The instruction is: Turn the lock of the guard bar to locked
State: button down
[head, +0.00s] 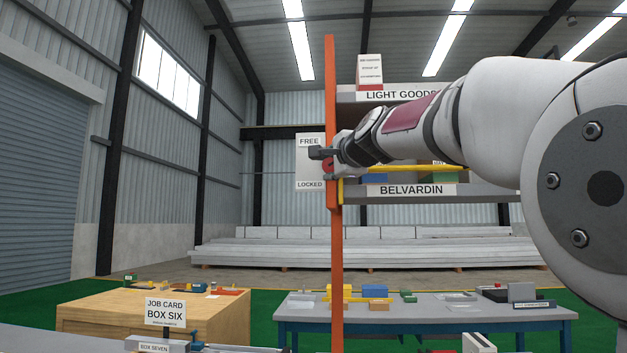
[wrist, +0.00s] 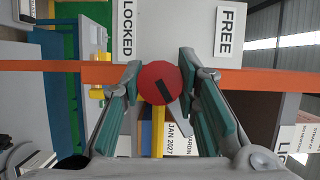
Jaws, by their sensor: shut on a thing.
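The lock is a red round knob (wrist: 153,74) with a dark bar on its face, in front of an orange upright (wrist: 75,70). It also shows as a red patch in the head view (head: 327,164). A panel beside the upright carries a FREE label (head: 309,142) above and a LOCKED label (head: 310,184) below. My gripper (wrist: 161,70) is shut on the knob, a finger on either side. The dark bar slants; I cannot tell which label the lock is set to. The yellow guard bar (wrist: 158,128) runs back from the knob, partly hidden.
A wooden bench (head: 90,318) and a grey-topped table (head: 440,310) with small items stand below. Left of the label panel is open air.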

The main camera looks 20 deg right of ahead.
jog(key=m+t+b, duration=0.1)
jog(key=m+b, duration=0.1)
jog(key=m+t+b, duration=0.1)
jog(key=m+b, duration=0.1)
jog(key=m, duration=0.1)
jog(key=shift+d+f+h, duration=0.15)
jog(key=shift+f+h, duration=0.05)
jog(key=shift+h, duration=0.2)
jog(key=shift+w+m+t+h+b, duration=0.1)
jog(key=shift+m+t+h+b, duration=0.4)
jog(key=shift+m+b, duration=1.05)
jog(key=shift+f+m, duration=0.1)
jog(key=shift+m, duration=0.35)
jog(key=c, duration=1.2)
grip_release()
jog(key=shift+d, duration=0.1)
